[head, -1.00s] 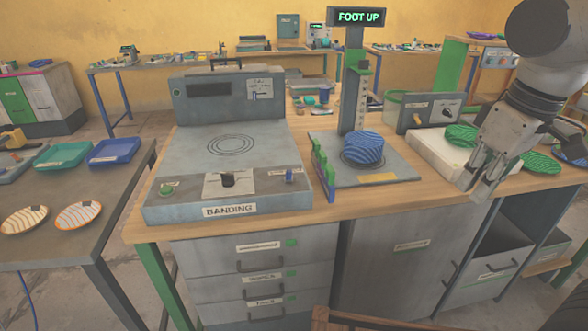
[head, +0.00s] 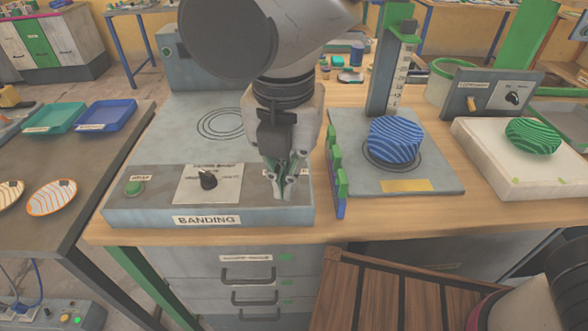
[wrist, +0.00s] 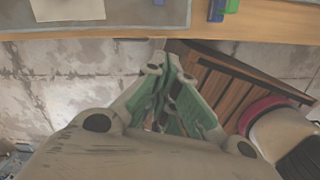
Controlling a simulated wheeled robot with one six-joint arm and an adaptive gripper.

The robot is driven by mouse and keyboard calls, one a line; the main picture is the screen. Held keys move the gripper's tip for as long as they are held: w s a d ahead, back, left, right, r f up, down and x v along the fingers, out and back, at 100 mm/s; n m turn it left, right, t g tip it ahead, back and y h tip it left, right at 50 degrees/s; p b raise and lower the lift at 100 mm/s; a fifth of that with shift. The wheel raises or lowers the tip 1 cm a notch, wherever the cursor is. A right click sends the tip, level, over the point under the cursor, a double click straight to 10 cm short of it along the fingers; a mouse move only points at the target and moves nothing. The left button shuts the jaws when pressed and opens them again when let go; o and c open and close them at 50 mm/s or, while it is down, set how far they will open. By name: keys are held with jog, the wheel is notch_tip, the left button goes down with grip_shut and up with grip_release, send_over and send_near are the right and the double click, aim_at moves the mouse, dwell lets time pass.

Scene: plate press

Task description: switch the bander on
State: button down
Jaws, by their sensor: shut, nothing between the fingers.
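The bander is the grey machine with the BANDING label (head: 207,220); it also shows at the top of the wrist view (wrist: 125,15). Its front panel has a green button (head: 134,187) at the left and a black knob (head: 208,179) on a white plate. My gripper (head: 284,192) is shut and empty, pointing down in front of the panel's right end in the head view. It hides that end, where a small blue switch showed earlier. In the wrist view my fingers (wrist: 166,68) appear below the bench edge; I cannot tell whether they touch anything.
A green and blue rack (head: 338,180) stands just right of the bander. Beyond it are a gauge stand with a blue striped bowl (head: 396,140) and a white slab (head: 500,180) with a green striped bowl (head: 532,137). A wooden slatted thing (head: 375,290) lies in front of the bench.

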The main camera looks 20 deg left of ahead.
jog(key=shift+a+r+n, duration=0.1)
jog(key=shift+n, duration=1.5)
jog(key=f, duration=0.6)
jog(key=w+f, duration=0.1)
jog(key=f, duration=0.3)
jog(key=shift+a+f, duration=0.1)
jog(key=shift+w+a+r, duration=0.2)
jog(key=shift+w+r, duration=0.1)
jog(key=shift+w, duration=0.3)
jog(key=shift+w+a+r, duration=0.2)
jog(key=shift+w+r, duration=0.15)
jog(key=shift+w, duration=0.2)
jog(key=shift+w+a+r, duration=0.2)
jog(key=shift+w+r, duration=0.1)
jog(key=shift+w, duration=0.3)
